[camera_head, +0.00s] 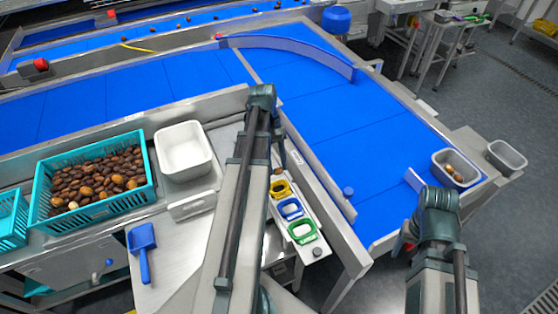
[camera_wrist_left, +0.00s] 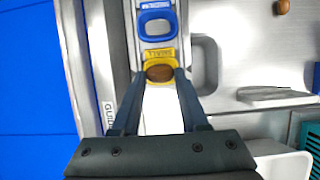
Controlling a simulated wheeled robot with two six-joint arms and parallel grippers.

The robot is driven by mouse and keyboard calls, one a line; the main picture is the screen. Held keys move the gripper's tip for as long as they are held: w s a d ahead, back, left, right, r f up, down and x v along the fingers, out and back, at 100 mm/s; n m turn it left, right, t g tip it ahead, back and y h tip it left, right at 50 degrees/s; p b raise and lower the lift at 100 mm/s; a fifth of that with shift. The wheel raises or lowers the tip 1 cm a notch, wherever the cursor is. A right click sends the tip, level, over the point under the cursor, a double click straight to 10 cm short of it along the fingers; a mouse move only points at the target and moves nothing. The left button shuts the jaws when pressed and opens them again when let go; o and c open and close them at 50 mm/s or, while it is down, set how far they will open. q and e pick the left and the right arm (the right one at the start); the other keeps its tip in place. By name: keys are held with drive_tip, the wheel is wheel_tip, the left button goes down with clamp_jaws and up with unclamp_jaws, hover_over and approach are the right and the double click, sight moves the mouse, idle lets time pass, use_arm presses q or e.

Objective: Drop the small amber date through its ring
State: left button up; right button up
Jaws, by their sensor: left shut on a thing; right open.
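My left gripper (camera_wrist_left: 161,76) is shut on a brown amber date (camera_wrist_left: 160,73) in the left wrist view. The date lines up with the opening of the yellow ring marked SMALL (camera_wrist_left: 160,53); how high it is above the ring I cannot tell. In the head view the yellow ring (camera_head: 281,188) is the farthest of three on a pale rack, beside my left arm, with a small brown shape (camera_head: 278,170) just beyond it, probably the held date. My left arm largely hides the gripper there. My right arm stands at the right; its gripper does not show.
The blue ring (camera_head: 291,208) and green ring (camera_head: 301,231) follow on the rack. A teal crate of dates (camera_head: 47,203), a white bin (camera_head: 184,152) and a blue scoop (camera_head: 142,243) are at left. The blue conveyor (camera_head: 335,115) runs alongside. Another brown rounded thing (camera_wrist_left: 281,7) lies on steel.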

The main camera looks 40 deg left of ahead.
use_arm(q)
wheel_tip(320, 180, down, 5)
drive_tip(key=b, duration=0.5)
drive_tip(key=shift+f, duration=0.15)
idle(0.8)
drive_tip(key=o, duration=0.9)
wheel_tip(320, 180, up, 6)
drive_tip(key=p, duration=0.6)
idle(0.4)
